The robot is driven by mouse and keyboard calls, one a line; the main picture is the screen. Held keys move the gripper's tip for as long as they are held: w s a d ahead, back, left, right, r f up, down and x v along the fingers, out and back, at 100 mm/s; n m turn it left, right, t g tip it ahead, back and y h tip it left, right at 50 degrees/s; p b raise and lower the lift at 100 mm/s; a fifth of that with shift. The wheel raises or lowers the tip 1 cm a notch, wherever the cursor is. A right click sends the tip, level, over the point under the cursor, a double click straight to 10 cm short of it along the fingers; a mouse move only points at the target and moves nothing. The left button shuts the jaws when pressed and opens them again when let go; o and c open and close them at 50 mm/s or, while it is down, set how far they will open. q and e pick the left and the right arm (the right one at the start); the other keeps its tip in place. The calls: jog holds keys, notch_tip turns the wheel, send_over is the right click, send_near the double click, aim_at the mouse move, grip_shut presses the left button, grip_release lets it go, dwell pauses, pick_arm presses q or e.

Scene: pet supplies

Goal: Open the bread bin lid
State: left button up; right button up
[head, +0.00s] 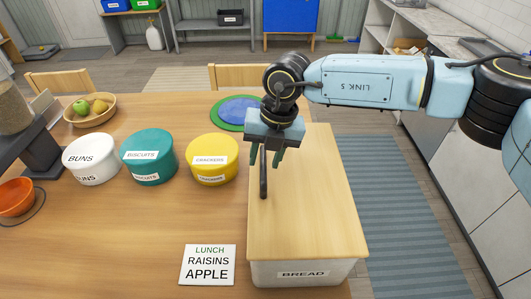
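The bread bin has a white body (302,274) labelled BREAD and a flat wooden lid (310,215), which lies shut on top. A dark bar handle (263,182) runs lengthwise along the lid's left part. My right gripper (266,160) points down over the lid at the handle's far end. Its two fingers are apart, one on each side of the handle in this view. I cannot tell whether they touch it or how high they are above the lid. The gripper's body hides the handle's far end. My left gripper is not in view.
White (91,160), teal (149,156) and yellow (212,159) tins stand left of the bin. A LUNCH card (208,265) lies near its front left corner. A fruit bowl (91,110) and orange bowl (16,197) are farther left. A round blue-green mat (232,112) lies behind.

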jog(key=shift+f, duration=0.15)
grip_shut()
dwell(0.4)
